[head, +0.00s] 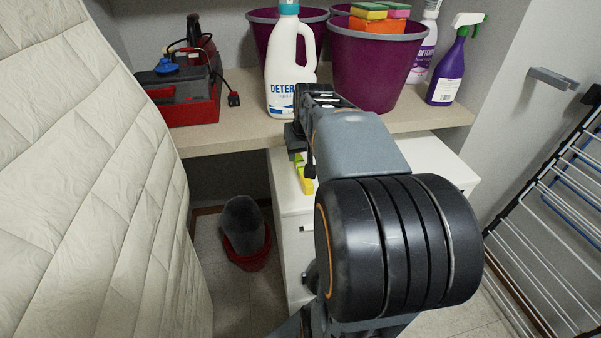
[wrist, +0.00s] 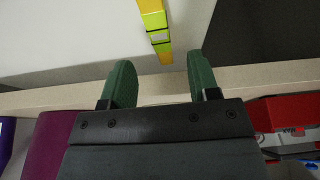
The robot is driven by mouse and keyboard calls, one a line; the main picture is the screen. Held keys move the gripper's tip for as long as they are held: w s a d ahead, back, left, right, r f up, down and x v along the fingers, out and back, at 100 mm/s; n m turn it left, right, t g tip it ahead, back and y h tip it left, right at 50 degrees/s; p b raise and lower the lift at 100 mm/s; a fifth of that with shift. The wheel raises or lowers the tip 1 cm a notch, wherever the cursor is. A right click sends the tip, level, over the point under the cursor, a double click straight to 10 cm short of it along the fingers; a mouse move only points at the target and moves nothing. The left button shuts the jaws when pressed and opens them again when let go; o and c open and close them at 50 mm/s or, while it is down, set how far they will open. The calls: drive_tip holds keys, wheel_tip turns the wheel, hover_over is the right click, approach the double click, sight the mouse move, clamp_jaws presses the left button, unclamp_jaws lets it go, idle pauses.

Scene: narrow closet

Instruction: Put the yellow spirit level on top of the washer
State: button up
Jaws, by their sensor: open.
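The yellow spirit level (head: 306,184) appears to lie on the white top of the washer (head: 284,188), near its left edge in the head view. My arm hides part of the level and much of the washer. In the wrist view the yellow-green level (wrist: 153,24) lies on the white surface, beyond the fingertips and close to an edge. My gripper (wrist: 160,72) is open, with its two green fingers apart and nothing between them. In the head view my gripper (head: 296,142) is mostly hidden behind my arm, by the shelf's front edge.
A beige shelf (head: 225,136) above the washer carries a detergent bottle (head: 291,75), purple buckets (head: 375,67), a spray bottle (head: 449,68) and a red toolbox (head: 191,106). A quilted mattress (head: 90,190) stands left, a drying rack (head: 560,215) right.

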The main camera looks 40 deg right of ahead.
sight(301, 165)
drive_tip(key=shift+b+x, duration=0.6)
drive_tip(key=shift+x, duration=3.5)
drive_tip(key=shift+r, duration=0.1)
clamp_jaws()
